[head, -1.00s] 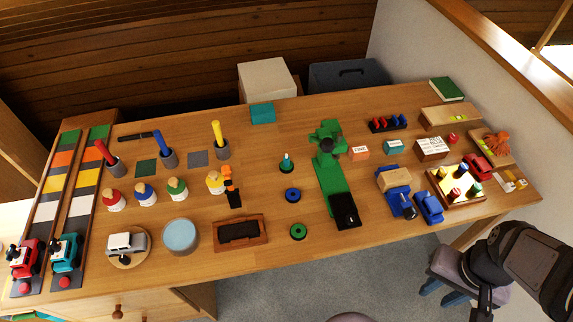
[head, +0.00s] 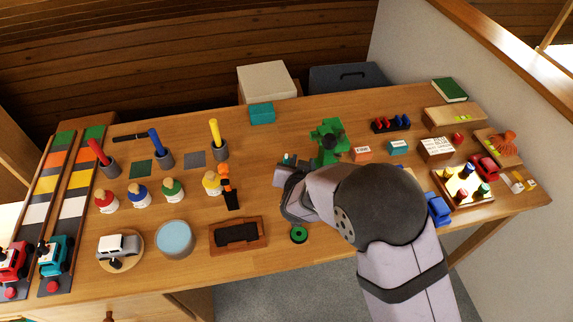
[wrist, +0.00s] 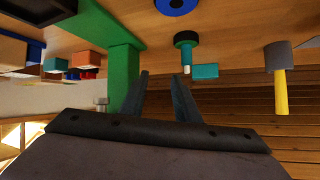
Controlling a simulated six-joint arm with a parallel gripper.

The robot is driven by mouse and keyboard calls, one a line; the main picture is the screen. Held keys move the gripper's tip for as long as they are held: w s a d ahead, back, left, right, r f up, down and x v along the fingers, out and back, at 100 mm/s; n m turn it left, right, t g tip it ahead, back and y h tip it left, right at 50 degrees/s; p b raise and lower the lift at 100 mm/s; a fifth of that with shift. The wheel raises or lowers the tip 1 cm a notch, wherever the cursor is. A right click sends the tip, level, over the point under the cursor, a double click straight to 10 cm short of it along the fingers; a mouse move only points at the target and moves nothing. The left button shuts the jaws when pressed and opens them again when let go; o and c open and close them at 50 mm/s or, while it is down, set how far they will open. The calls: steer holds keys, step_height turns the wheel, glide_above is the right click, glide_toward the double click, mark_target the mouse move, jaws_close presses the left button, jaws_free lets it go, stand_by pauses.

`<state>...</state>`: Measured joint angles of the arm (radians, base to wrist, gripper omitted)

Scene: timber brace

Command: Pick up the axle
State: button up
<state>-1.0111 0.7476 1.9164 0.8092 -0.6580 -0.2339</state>
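What looks like the axle is a short teal peg with a pale tip, upright in a dark round base; it shows in the wrist view (wrist: 186,52) and in the head view (head: 287,159). My gripper (wrist: 163,74) is open and empty, its two fingers apart. In the wrist view, which looks upside down, the peg appears just beyond and beside the right-hand fingertip, not between the fingers. In the head view my gripper is close to the peg and hides its lower part. The tips' exact distance from it is unclear.
A green vise-like stand (head: 328,142) is close to my gripper; its post (wrist: 124,75) shows beside the fingers. A green ring (head: 299,234) lies near the front edge. A grey cup with a yellow stick (head: 216,140) stands to the left. A teal box (head: 262,113) is behind.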

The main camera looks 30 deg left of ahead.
mark_target(286, 156)
steer(key=s+a, duration=0.1)
steer(key=s+a+f+t, duration=0.1)
steer(key=s+a+t, duration=0.1)
steer(key=shift+s+a+f+n+p, duration=0.25)
steer(key=shift+n+p, duration=0.1)
steer(key=shift+n, duration=0.05)
steer(key=shift+s+a+t, duration=0.2)
steer(key=shift+s+t, duration=0.15)
steer(key=shift+t, duration=0.15)
steer(key=shift+r+p+x, duration=0.2)
steer(key=shift+p+x, duration=1)
steer(key=shift+x, duration=2.5)
steer(key=shift+a, duration=0.2)
jaws_close()
